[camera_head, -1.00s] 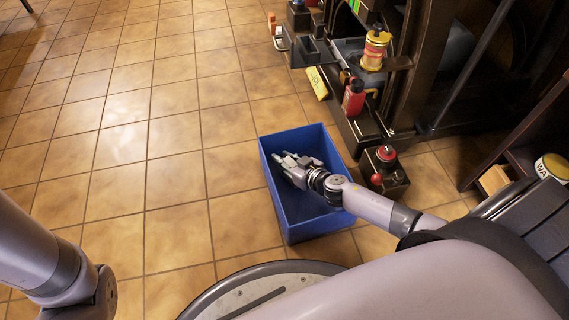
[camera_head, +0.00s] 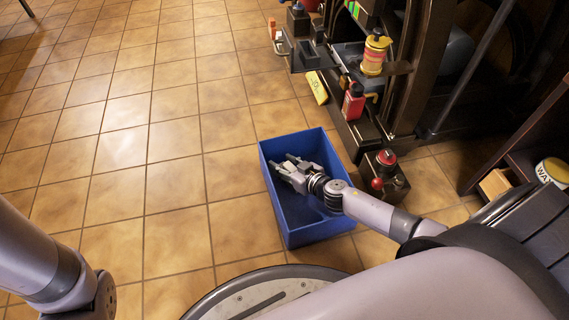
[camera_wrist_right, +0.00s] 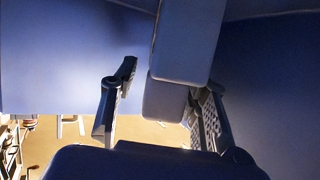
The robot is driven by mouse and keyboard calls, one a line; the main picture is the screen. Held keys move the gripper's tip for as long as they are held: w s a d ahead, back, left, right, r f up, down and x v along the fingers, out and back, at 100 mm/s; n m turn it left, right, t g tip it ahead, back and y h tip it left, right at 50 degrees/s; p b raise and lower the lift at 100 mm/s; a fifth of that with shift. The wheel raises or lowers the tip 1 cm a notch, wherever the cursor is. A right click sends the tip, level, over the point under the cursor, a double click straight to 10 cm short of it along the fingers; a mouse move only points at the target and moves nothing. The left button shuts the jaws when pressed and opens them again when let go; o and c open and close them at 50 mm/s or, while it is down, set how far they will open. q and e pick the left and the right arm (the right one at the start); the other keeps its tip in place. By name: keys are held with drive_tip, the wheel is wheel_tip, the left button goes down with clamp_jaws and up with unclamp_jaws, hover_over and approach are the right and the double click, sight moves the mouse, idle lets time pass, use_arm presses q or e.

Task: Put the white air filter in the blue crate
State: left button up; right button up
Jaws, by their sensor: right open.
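The blue crate (camera_head: 319,230) stands on the tiled floor in the head view. My right gripper (camera_head: 284,164) is over the crate's opening, pointing left, with its fingers apart. In the right wrist view my open fingers (camera_wrist_right: 168,85) face blue crate walls (camera_wrist_right: 65,60). Pale grey-blue, box-like shapes (camera_wrist_right: 186,42) show in shadow between and beyond the fingers. I cannot tell whether they are the white air filter or whether they touch a finger. No white air filter can be clearly made out in the head view. My left gripper is out of view.
A dark machine with a yellow-red bottle (camera_head: 375,55) and a red bottle (camera_head: 353,102) stands right of the crate. A red-knobbed box (camera_head: 386,180) is close to the crate's right side. Open tiled floor (camera_head: 120,150) lies to the left.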

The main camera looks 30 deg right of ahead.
sight(291, 168)
drive_tip(key=p+v, duration=0.3)
drive_tip(key=v, duration=0.4)
drive_tip(key=shift+r, duration=0.15)
drive_tip(key=shift+s, duration=0.25)
drive_tip(key=shift+d, duration=0.1)
